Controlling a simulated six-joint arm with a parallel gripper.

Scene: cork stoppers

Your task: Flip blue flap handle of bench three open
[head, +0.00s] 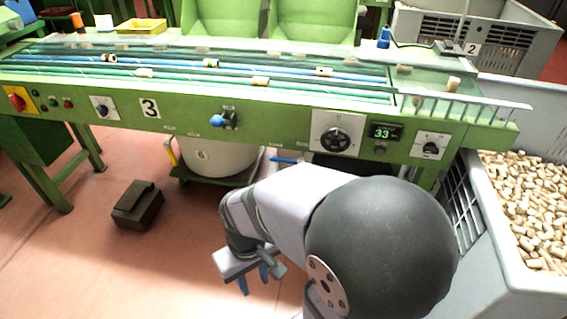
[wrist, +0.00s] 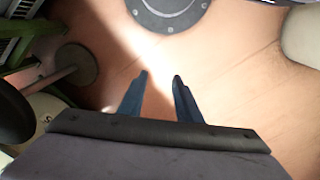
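Bench three, a green bench (head: 190,112) with a "3" plate, stands across the head view. A blue ball-ended knob (head: 217,120) sticks out from a small fitting on its front panel. A separate blue bar (head: 283,159) shows below the front edge, right of the white bin. I cannot tell for certain which of the two is the flap handle. My gripper (head: 254,279) is low over the floor in front of the bench, pointing down and apart from both. In the wrist view its two blue fingers (wrist: 161,76) are apart with only floor between them.
A white bin (head: 215,158) stands on a wheeled base under the bench. A dark box (head: 138,205) lies on the floor at left. A grey crate (head: 490,262) full of corks stands at right. The red floor (head: 110,265) is clear at front left.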

